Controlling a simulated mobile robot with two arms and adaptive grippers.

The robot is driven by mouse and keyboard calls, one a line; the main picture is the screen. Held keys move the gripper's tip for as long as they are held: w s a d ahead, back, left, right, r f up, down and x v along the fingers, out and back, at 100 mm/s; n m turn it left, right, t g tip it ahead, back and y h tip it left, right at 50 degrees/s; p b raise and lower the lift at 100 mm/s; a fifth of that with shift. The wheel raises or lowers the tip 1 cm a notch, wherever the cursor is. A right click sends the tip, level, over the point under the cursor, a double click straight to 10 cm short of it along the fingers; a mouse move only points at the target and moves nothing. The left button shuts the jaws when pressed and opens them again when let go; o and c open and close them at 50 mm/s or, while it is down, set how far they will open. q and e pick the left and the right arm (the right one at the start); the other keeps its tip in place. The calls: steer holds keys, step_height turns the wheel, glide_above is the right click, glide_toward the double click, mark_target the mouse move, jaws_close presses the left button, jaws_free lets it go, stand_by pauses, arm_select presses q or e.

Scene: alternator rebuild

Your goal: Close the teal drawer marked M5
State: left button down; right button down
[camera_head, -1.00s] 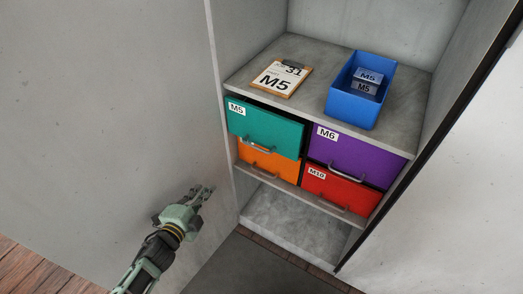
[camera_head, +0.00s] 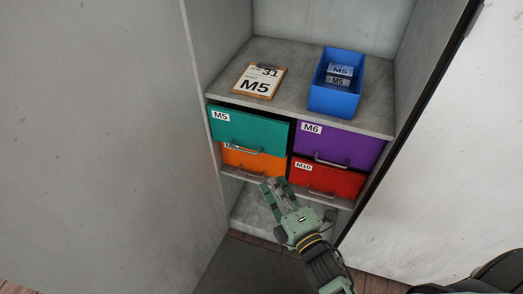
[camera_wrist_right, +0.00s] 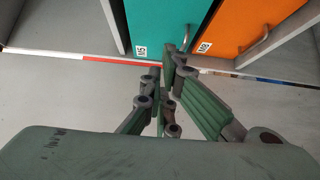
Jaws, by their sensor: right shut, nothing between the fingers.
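The teal drawer (camera_head: 250,131), marked M5, is at the upper left of the drawer block in the head view. It stands out a little past its neighbours, with a dark gap along its top and right side. Its front and label also show in the right wrist view (camera_wrist_right: 165,22). My right gripper (camera_head: 273,186) is shut and empty, below and in front of the drawers; its fingers (camera_wrist_right: 168,62) point toward the teal front in the wrist view. Contact with the drawer is not visible. My left gripper is not in view.
An orange drawer (camera_head: 255,163) is below the teal one, a purple M6 drawer (camera_head: 340,148) beside it, a red M10 drawer (camera_head: 328,180) at lower right. A clipboard (camera_head: 259,82) and blue bin (camera_head: 335,103) stand on the shelf above. Cabinet walls flank the drawers.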

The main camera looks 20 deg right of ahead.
mark_target(270, 139)
steer(key=w, duration=0.4)
steer(key=w+b, duration=0.1)
steer(key=w, duration=0.7)
steer(key=shift+w+d+f, duration=0.15)
steer(key=shift+w+d, duration=0.1)
steer(key=shift+w, duration=0.15)
steer(key=w+d, duration=0.1)
steer(key=w, duration=0.1)
steer(key=w+d+b, duration=0.1)
steer(key=w, duration=0.1)
steer(key=shift+d, duration=0.35)
